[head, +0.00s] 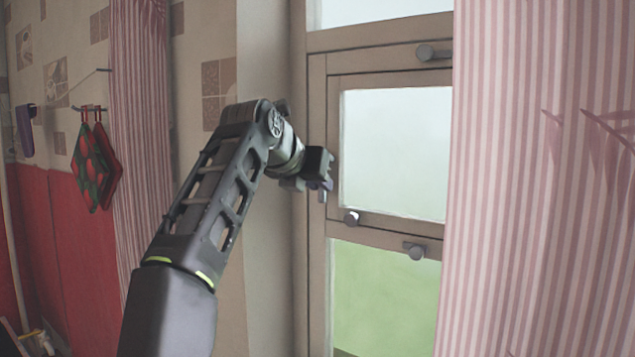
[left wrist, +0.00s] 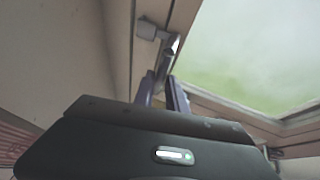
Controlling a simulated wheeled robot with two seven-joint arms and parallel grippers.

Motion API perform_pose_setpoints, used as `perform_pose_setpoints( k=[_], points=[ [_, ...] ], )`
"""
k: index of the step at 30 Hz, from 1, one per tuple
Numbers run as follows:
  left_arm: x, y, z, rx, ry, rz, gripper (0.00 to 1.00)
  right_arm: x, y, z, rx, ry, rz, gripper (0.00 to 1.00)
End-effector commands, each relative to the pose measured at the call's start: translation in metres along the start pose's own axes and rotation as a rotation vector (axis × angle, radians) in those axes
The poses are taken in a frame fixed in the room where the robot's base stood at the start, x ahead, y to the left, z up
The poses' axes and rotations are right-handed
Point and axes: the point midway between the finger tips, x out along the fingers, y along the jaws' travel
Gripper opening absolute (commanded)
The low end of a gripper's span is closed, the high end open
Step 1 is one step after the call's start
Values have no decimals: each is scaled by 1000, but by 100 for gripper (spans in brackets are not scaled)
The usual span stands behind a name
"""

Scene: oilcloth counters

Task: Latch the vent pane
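The vent pane (head: 395,150) is a wood-framed glass pane in the upper part of the window. It looks about flush with its frame in the head view; a small gap cannot be ruled out. My left gripper (head: 322,190) is at the left side of its frame and hides what is there. In the left wrist view, a metal latch handle (left wrist: 168,48) hangs from a mount on the frame. Its lower end is between the two fingers of my left gripper (left wrist: 164,92). Whether the fingers press on it cannot be told. My right gripper is out of view.
A striped curtain (head: 535,180) covers the window's right side. Potholders (head: 95,165) hang on the left wall.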

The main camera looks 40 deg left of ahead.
Motion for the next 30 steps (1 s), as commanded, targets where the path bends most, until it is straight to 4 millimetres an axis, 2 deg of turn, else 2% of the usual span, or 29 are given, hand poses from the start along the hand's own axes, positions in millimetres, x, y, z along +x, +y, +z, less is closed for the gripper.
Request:
perform_pose_setpoints(
  k=[1,6,17,20,30],
  points=[
    [0,0,0,1,0,-1,22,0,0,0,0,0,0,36],
    [0,0,0,2,0,0,35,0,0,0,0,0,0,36],
    [-5,0,0,2,-3,0,36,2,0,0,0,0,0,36],
    [-15,0,0,3,-4,0,36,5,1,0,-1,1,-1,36],
    [-68,0,0,2,-4,0,36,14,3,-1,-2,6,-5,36]
  ],
)
